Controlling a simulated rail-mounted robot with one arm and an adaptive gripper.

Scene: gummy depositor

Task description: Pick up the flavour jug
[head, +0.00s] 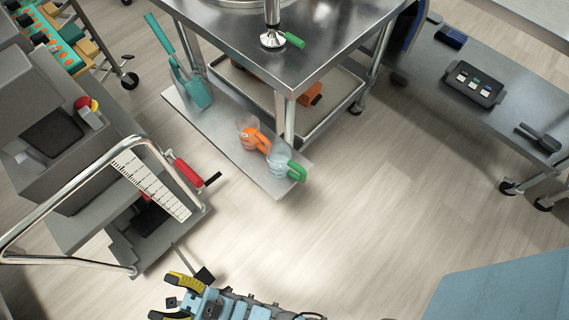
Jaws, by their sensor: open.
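Two clear jugs stand side by side on a narrow grey shelf (225,132) below the steel table, near its front right end. One jug (246,124) has an orange handle, and the other (277,159) has a green handle. I cannot tell from the picture which one is the flavour jug. My gripper (168,298), with yellow and black fingers, is at the bottom edge, left of centre. It is open, points left, and is well apart from both jugs. Part of it is cut off by the frame.
A teal scoop-like tool (194,90) stands at the shelf's far left end. The steel table (290,40) overhangs behind the jugs. A blue surface (510,290) is lower right. The floor between is clear.

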